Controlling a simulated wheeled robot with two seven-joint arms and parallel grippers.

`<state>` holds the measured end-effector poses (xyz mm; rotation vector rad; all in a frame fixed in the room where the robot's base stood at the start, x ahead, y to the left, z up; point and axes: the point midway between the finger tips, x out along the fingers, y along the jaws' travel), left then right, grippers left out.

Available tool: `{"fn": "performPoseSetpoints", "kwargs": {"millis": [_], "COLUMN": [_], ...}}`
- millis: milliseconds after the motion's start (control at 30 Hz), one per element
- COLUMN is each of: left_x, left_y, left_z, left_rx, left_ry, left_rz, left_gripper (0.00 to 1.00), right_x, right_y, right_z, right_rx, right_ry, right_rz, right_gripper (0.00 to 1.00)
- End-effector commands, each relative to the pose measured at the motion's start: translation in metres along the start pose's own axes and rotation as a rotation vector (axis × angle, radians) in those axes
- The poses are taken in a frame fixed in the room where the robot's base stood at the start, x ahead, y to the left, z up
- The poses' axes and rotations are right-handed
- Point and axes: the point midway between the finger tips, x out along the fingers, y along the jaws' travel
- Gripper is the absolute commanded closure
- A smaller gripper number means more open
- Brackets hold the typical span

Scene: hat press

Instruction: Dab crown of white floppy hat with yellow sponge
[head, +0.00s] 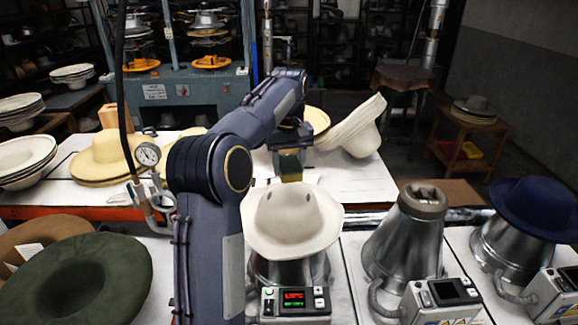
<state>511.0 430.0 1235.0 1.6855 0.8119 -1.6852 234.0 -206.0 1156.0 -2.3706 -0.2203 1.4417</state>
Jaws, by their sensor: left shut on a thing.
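The white floppy hat (292,228) sits crown up on a metal press form in the middle of the head view, its brim drooping around the form. My left gripper (291,166) is above the far side of the crown, pointing down. It is shut on the yellow sponge (291,178), of which a small dark-yellow edge shows below the fingers. The sponge overlaps the top of the crown in the picture; I cannot tell whether they touch. My left arm covers the area left of the hat. My right gripper is not in view.
A control box with a lit display (293,301) stands in front of the hat. A bare metal form (405,245) and a navy hat (535,208) on another form stand to the right. A green hat (80,280) lies at left. A pressure gauge (148,154) stands beside my arm.

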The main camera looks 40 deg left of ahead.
Motion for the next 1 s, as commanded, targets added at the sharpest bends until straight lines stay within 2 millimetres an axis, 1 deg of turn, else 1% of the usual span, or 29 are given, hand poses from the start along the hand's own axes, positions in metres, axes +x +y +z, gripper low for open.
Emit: {"fn": "performPoseSetpoints", "kwargs": {"millis": [133, 267, 500, 767, 1000], "left_x": [0.001, 0.005, 0.022, 0.035, 0.054], "left_y": [0.000, 0.000, 0.000, 0.000, 0.000], "left_z": [0.000, 0.000, 0.000, 0.000, 0.000], "left_rx": [0.000, 0.000, 0.000, -0.001, -0.001], "left_ry": [0.000, 0.000, 0.000, 0.001, 0.001], "left_rz": [0.000, 0.000, 0.000, 0.000, 0.000], "left_gripper": [0.69, 0.69, 0.69, 0.69, 0.69], "right_x": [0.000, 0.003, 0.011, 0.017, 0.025], "right_y": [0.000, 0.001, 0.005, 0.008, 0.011], "right_z": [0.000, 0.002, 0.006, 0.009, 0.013], "right_rx": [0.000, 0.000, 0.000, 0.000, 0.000], "right_ry": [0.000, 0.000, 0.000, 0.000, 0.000], "right_rz": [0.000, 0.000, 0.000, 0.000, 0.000], "right_gripper": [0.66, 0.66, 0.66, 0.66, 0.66]}}
